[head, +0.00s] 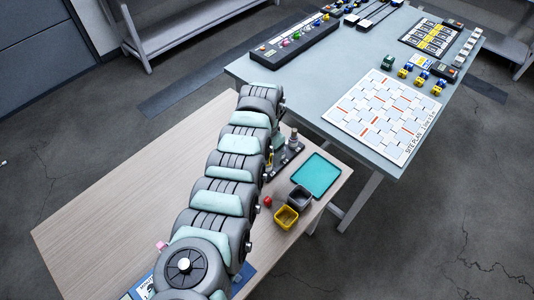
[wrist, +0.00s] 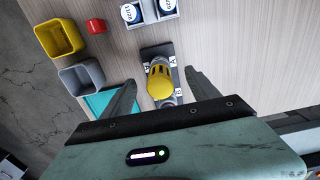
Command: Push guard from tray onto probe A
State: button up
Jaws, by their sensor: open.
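The guard (wrist: 160,80), a yellow slotted dome, is in the wrist view over the dark probe stand (wrist: 158,51), near its A label. It appears to be on probe A, which it hides. How far down it sits I cannot tell. My gripper (wrist: 161,77) is open, with one finger on each side of the guard and visible gaps between. The teal tray (head: 315,175) looks empty in the head view; its edge also shows beside the left finger in the wrist view (wrist: 97,103). In the head view my arm hides the gripper and part of the stand (head: 289,158).
A yellow bin (head: 286,217), a grey bin (head: 300,197) and a small red piece (head: 267,201) stand near the tray. Two white holders with blue labels (wrist: 131,13) are beyond the stand in the wrist view. A grey-blue table (head: 330,75) adjoins the wooden one.

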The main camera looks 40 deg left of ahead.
jog(key=shift+r+p, duration=0.7)
jog(key=shift+p, duration=0.15)
notch_tip(320, 180, up, 6)
jog(key=p, duration=0.6)
jog(key=shift+f, duration=0.1)
dwell(0.3)
dwell(0.4)
